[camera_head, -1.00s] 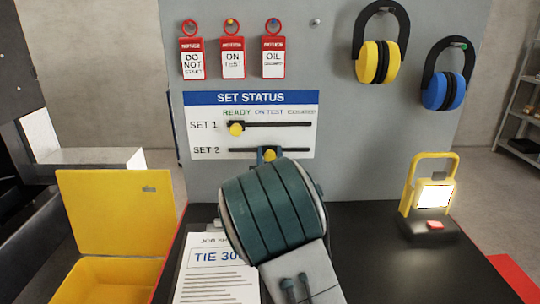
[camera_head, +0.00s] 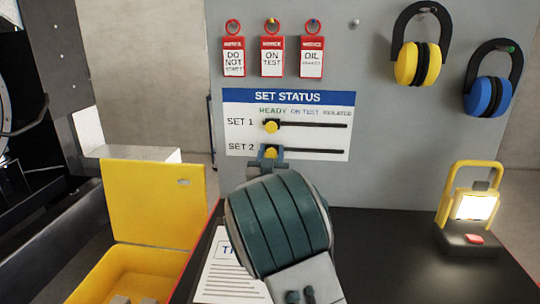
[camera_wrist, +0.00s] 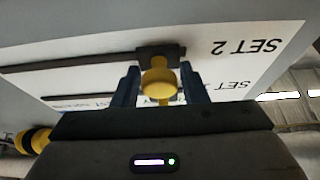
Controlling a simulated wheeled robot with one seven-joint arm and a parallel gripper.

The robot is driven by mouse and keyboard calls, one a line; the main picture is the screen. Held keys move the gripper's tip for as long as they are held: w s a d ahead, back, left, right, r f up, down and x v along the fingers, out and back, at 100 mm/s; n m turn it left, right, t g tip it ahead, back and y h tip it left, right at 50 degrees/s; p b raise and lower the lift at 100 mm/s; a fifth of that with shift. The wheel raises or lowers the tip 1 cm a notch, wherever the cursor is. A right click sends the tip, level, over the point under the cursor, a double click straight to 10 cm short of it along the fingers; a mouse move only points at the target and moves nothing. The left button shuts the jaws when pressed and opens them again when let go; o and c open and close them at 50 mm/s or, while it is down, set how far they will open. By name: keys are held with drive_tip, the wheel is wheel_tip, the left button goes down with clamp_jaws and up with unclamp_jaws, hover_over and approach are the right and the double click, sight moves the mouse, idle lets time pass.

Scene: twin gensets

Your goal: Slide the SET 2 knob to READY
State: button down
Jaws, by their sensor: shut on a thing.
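The SET STATUS board (camera_head: 335,140) has a SET 2 slot (camera_head: 318,153) in its lower row. The yellow SET 2 knob (camera_head: 270,152) is at the left end of that slot, below the word READY (camera_head: 272,111) and straight below the SET 1 knob (camera_head: 271,127). My gripper (camera_head: 270,157) is shut on the SET 2 knob. In the wrist view, upside down, the blue fingers of my gripper (camera_wrist: 160,85) stand on either side of the knob (camera_wrist: 160,78), close to the SET 2 label (camera_wrist: 258,48). My wrist hides part of the panel below the board.
Three red-and-white tags (camera_head: 271,57) hang above the board. Yellow (camera_head: 418,62) and blue (camera_head: 488,95) ear defenders hang at right. A lit yellow work lamp (camera_head: 473,207) stands on the dark bench (camera_head: 390,260). A yellow open box (camera_head: 150,205) is at left.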

drive_tip(key=c, duration=1.1)
unclamp_jaws()
drive_tip(key=shift+a+r, duration=0.1)
drive_tip(key=shift+a, duration=0.15)
drive_tip(key=shift+s+f, duration=0.25)
drive_tip(key=shift+s, duration=0.05)
drive_tip(key=b+v, duration=0.1)
drive_tip(key=v, duration=1)
drive_tip(key=shift+s+b, duration=0.2)
drive_tip(key=shift+b, duration=0.1)
